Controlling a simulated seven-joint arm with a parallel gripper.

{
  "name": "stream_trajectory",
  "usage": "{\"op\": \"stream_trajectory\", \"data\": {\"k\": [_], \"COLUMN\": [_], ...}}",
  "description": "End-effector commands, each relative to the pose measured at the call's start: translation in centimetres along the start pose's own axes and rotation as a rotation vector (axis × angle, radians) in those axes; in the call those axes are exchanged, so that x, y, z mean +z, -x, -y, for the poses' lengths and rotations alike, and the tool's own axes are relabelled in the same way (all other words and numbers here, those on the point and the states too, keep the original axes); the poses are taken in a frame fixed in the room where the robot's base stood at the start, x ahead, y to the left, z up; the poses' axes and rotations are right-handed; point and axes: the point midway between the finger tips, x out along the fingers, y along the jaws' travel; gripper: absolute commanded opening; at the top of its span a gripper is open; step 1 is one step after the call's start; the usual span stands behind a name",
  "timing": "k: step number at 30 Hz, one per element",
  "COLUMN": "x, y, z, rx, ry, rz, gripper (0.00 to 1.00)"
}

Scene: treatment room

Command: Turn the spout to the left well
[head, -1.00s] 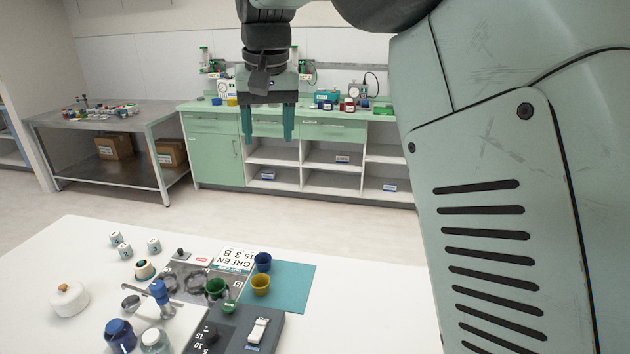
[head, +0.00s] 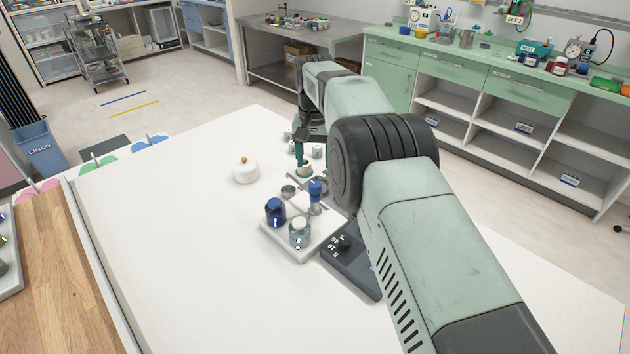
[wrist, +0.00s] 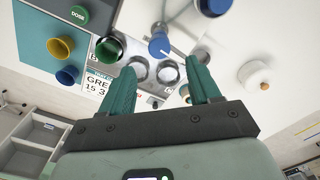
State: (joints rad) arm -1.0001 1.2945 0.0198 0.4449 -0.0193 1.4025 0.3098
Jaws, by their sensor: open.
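A tap-like post with a blue top (head: 316,188) stands on a pale base in the head view. Its blue top also shows in the wrist view (wrist: 159,46), with a thin light strip beside it. A small round metal dish (head: 288,191) is left of the post. Two round metal wells, the first (wrist: 138,69) and the second (wrist: 167,71), lie side by side in the wrist view. I cannot tell clearly which way the spout points. My gripper (head: 303,166) is open and empty, above the table beyond the post. Its teal fingers (wrist: 165,88) are spread around the wells in the wrist view, touching nothing I can see.
A white lidded pot (head: 245,171) stands to the left.

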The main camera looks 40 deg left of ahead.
Motion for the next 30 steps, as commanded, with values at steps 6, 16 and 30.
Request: {"op": "stream_trajectory", "data": {"k": [6,16,30], "x": [0.0,0.0,0.0], "y": [-4.4,-7.6,-7.7], "z": [-0.1,-0.1,-0.1], "rx": [0.001,0.000,0.000], "ry": [-0.001,0.000,-0.001], "rz": [0.003,-0.001,-0.001], "gripper": [0.62,0.62,0.33]}}
